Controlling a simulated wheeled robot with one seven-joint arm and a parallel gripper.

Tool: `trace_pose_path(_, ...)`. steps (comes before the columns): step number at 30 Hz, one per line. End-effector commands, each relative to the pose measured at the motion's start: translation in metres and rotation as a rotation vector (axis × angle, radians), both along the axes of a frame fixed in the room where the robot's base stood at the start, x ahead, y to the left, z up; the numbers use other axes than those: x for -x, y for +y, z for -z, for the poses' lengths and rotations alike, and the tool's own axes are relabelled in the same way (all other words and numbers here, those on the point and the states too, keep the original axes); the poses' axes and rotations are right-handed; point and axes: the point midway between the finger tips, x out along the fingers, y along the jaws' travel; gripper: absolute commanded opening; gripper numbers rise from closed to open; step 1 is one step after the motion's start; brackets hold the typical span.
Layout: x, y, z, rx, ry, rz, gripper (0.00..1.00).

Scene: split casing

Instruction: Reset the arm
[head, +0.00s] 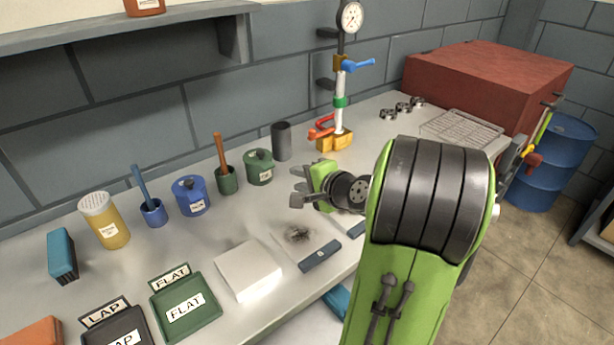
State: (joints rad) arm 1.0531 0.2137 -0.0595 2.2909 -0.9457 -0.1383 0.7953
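My gripper (297,186) is over the middle of the grey bench (215,235), pointing left in the head view. Its dark fingers stand apart, with nothing seen between them. My green arm with a dark banded joint reaches in from the lower right and hides part of the bench. Behind the gripper, a pipe column (341,95) with a gauge, a blue lever and a green ring stands on a yellow base; the gripper appears apart from it.
Pots, brushes and a yellow shaker (104,222) line the back. A green FLAT tray (185,306), black LAP tray (118,328) and white block (248,270) lie in front. A red box (488,80) and wire rack (462,130) are at right, a blue barrel (552,165) beyond.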

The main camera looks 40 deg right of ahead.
Motion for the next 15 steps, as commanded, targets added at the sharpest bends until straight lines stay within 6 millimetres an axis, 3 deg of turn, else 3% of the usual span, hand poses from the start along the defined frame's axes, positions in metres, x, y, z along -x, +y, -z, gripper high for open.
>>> trace_pose_path(5, 0.02, 0.001, -0.009, 0.0, -0.001, 0.001, 0.31)
trace_pose_path(15, 0.021, 0.001, -0.009, 0.001, -0.001, -0.001, 0.31)
